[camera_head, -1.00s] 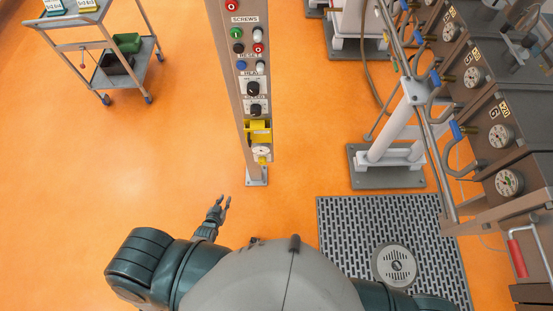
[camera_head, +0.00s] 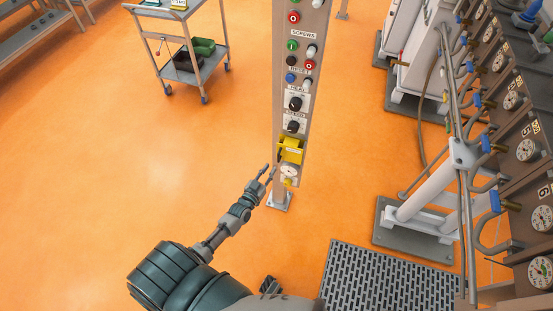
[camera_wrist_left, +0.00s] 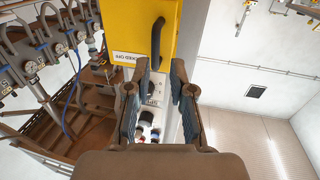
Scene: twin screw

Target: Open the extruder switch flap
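The yellow switch flap (camera_head: 291,150) is on the lower part of the grey control column (camera_head: 284,185). In the left wrist view it is the large yellow face (camera_wrist_left: 130,22) at the top, with a dark bar handle (camera_wrist_left: 157,40) and a white label. It looks closed. My left gripper (camera_head: 268,172) is just left of and below the flap, apart from it as far as I can tell. In the left wrist view its two fingers (camera_wrist_left: 161,88) are spread with nothing held between them; the column's knobs show behind the gap.
Buttons and dark knobs (camera_head: 295,104) line the column above the flap, and a white gauge (camera_head: 289,172) sits below it. Machines with gauges and pipes (camera_head: 500,150) fill the right side. A cart (camera_head: 180,75) stands back left. The orange floor (camera_head: 130,170) on the left is clear.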

